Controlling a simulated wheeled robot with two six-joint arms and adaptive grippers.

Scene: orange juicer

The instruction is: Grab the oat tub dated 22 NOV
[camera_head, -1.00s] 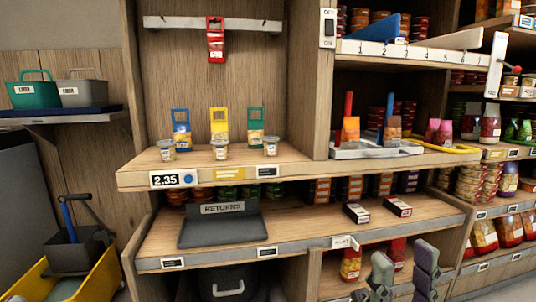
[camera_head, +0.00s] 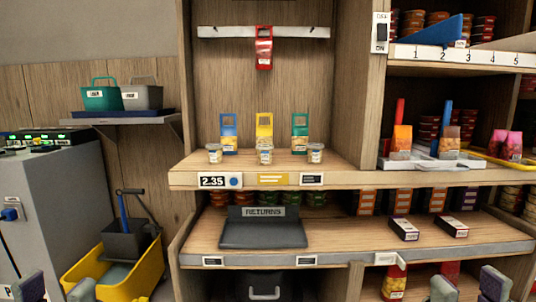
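Three small clear tubs with pale lids stand in a row on the upper shelf: a left tub (camera_head: 214,154), a middle tub (camera_head: 265,156) and a right tub (camera_head: 315,154). Their labels are too small to read, so I cannot tell which is dated 22 NOV. My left gripper (camera_head: 56,290) is at the bottom left edge, fingers apart and empty, far from the tubs. My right gripper (camera_head: 468,288) is at the bottom right, fingers apart and empty, below and right of the tubs. Both grippers are cut off by the frame's lower edge.
Blue (camera_head: 229,134), yellow (camera_head: 264,132) and green (camera_head: 300,133) packs stand behind the tubs. A dark RETURNS tray (camera_head: 262,233) lies on the shelf below. A yellow mop bucket (camera_head: 145,268) stands at lower left.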

